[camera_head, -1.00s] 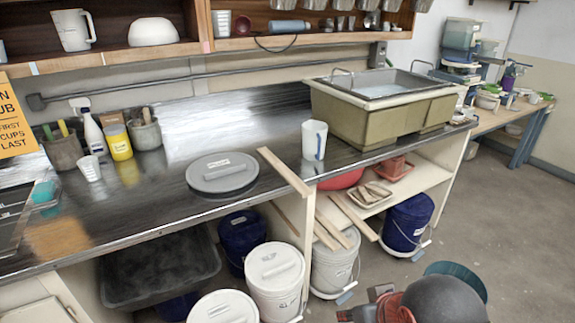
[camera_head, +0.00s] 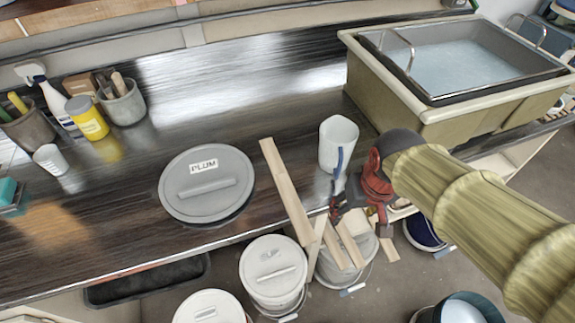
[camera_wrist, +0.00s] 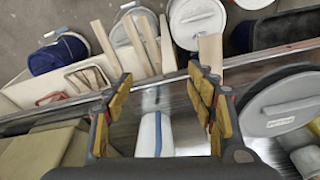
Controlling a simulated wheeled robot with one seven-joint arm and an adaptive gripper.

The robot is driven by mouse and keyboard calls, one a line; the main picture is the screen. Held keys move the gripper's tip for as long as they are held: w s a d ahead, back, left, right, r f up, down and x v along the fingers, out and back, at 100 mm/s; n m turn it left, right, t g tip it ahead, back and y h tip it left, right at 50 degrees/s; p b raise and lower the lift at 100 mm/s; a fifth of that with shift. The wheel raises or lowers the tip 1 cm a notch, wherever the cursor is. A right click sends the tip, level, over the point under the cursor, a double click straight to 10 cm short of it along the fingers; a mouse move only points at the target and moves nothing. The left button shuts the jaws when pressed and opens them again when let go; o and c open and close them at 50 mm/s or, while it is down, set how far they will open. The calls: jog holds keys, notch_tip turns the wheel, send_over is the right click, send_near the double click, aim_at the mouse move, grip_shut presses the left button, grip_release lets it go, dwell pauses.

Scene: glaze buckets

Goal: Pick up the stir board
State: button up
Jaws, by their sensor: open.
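A pale flat wooden board, which I take for the stir board (camera_head: 284,188), lies on the dark counter to the right of the grey PLUM lid (camera_head: 207,184), its near end sticking out past the front edge. My gripper (camera_head: 360,216) is open and empty, to the right of the board over the counter's front edge, close to the white pitcher (camera_head: 337,148). In the wrist view, my gripper (camera_wrist: 162,98) has its fingers spread. The board (camera_wrist: 210,52) shows beside and partly behind the right finger. The pitcher (camera_wrist: 154,132) shows between the fingers.
Other wooden strips (camera_head: 350,240) stand below the counter edge. A sink basin (camera_head: 400,97) is behind my arm. White lidded buckets (camera_head: 273,270) stand on the floor. Tool pots, a spray bottle and a yellow bottle (camera_head: 87,118) are at the left. Counter behind the lid is clear.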

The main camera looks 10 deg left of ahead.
aim_at(303, 227)
jog(key=a+f+n+p, duration=0.1)
jog(key=a+f+p, duration=0.1)
jog(key=a, duration=0.1)
jog(key=a+f+n+g+p, duration=0.1)
jog(key=a+p, duration=0.1)
jog(key=a, duration=0.2)
jog(key=a+f+g+p, duration=0.1)
jog(key=a+f+p, duration=0.1)
jog(key=a, duration=0.2)
jog(key=shift+s+a+f+n+h, duration=0.1)
jog(key=shift+f+n+h, duration=0.2)
jog(key=shift+n+h, duration=0.1)
jog(key=f+b, duration=0.1)
jog(key=f, duration=0.4)
jog(key=shift+w+f, duration=0.15)
jog(key=shift+w, duration=0.05)
jog(key=c, duration=0.3)
jog(key=c, duration=1.1)
grip_shut()
